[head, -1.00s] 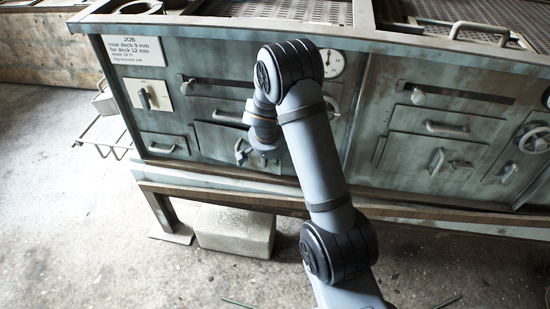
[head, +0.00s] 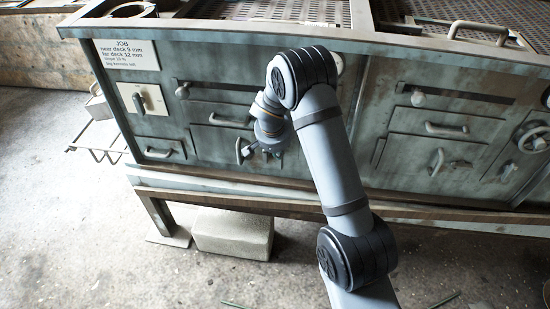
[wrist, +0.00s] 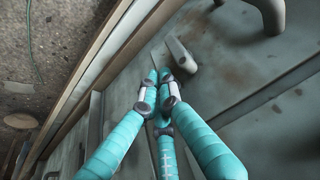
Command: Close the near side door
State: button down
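The door in front of my arm (head: 213,144) is a grey-green metal panel with a bar handle (head: 228,121) and a latch lever (head: 241,150). It looks about flush with the cabinet front, though my arm hides its right part. My gripper is at the lower part of this door, mostly hidden behind my wrist in the head view. In the wrist view my gripper (wrist: 161,80) has its teal fingers drawn together at the tips. The tips are right beside a grey lever (wrist: 181,56); I cannot tell whether they touch. A handle (wrist: 270,14) shows above.
A similar door (head: 425,152) with a handle and lever is to the right, with a handwheel (head: 535,140) beyond it. A wire rack (head: 98,140) sticks out at the left. A ledge (head: 200,195) runs below, over a pale block (head: 232,233).

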jog(key=s+a+r+b, duration=0.1)
jog(key=s+r+b, duration=0.1)
jog(key=s+r, duration=0.5)
jog(key=shift+v, duration=1.1)
jog(key=shift+w+a, duration=0.15)
jog(key=shift+a, duration=0.05)
